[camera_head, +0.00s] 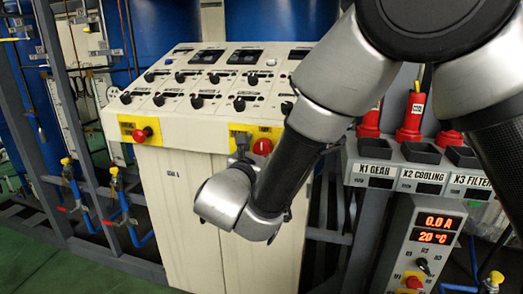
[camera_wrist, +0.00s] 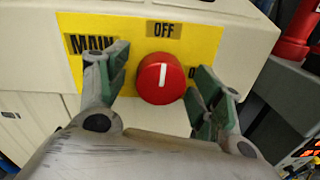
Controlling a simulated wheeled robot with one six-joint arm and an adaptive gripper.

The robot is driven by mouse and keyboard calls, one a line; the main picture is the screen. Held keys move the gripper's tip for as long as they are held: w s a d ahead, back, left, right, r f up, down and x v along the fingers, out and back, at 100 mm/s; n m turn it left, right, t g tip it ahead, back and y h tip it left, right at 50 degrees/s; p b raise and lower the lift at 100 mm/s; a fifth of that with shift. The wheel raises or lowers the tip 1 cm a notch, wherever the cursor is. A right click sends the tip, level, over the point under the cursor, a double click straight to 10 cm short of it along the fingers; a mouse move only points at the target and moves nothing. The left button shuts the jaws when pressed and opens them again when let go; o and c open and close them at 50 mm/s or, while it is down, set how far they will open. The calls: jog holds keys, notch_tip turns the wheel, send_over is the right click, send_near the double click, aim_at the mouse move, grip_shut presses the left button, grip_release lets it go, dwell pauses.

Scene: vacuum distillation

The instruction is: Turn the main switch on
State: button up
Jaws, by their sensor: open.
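The main switch (camera_wrist: 160,80) is a round red knob with a white line on a yellow plate (camera_wrist: 205,42) labelled MAIN. Its white line points up toward the OFF label (camera_wrist: 164,31). A partly hidden label sits at its right. In the head view the red knob (camera_head: 262,146) shows on the cabinet's front edge, beside my wrist. My gripper (camera_wrist: 160,85) is open, its green-padded fingers on the left and right of the knob. I cannot tell whether either finger touches it. The head view mostly hides my fingers behind the arm.
The cream control cabinet (camera_head: 180,215) has a sloped top with several black knobs. Another red knob (camera_head: 141,134) is on its left yellow plate. At right are red plugs (camera_head: 411,120) and a display panel (camera_head: 437,228). Pipes with valves stand at left.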

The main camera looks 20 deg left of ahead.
jog(key=c, duration=1)
jog(key=m, duration=0.4)
jog(key=shift+m, duration=0.4)
jog(key=m, duration=0.8)
jog(key=shift+d+m, duration=0.1)
jog(key=shift+m, duration=0.3)
jog(key=shift+m+g+y, duration=0.3)
jog(key=shift+m, duration=1.5)
